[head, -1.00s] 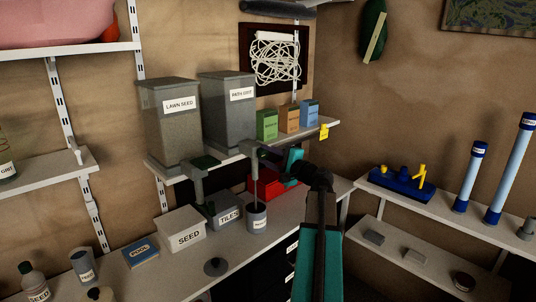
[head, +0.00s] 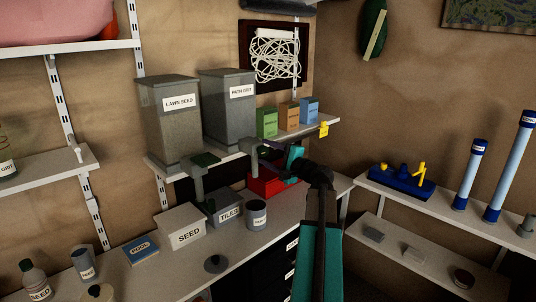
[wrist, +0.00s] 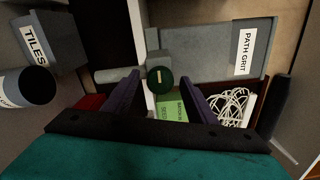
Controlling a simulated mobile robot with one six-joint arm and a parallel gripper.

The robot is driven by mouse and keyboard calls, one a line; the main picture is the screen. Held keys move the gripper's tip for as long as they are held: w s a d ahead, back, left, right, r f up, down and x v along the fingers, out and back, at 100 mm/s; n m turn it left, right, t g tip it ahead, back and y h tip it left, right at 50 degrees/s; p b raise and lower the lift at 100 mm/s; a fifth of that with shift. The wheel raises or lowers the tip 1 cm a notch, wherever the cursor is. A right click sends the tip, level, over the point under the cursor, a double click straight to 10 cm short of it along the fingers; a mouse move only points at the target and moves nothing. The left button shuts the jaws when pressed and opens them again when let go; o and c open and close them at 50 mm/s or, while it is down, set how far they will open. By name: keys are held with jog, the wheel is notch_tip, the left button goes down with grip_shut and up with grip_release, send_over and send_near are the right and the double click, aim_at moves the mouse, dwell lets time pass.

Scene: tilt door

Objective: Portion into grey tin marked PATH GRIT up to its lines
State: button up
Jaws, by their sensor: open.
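The grey bin labelled PATH GRIT (head: 228,110) stands on the shelf, with its spout (head: 254,158) hanging below. It also shows on its side in the wrist view (wrist: 205,48), with a round dark green knob (wrist: 160,80) near its outlet. The grey tin (head: 256,214) stands upright on the bench beneath the spout; its label is too small to read, and its lines and fill level cannot be made out. The tin also shows at left in the wrist view (wrist: 30,87). My gripper (head: 292,160) is open, its fingers on either side of the knob; contact cannot be told.
A LAWN SEED bin (head: 172,125) with a similar spout stands beside it. The TILES box (head: 226,209) and SEED box (head: 182,227) are left of the tin. A red box (head: 266,181) sits behind.

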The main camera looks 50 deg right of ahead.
jog(key=s+a+b, duration=0.1)
jog(key=s+b, duration=0.1)
jog(key=s, duration=1.1)
jog(key=shift+s, duration=0.4)
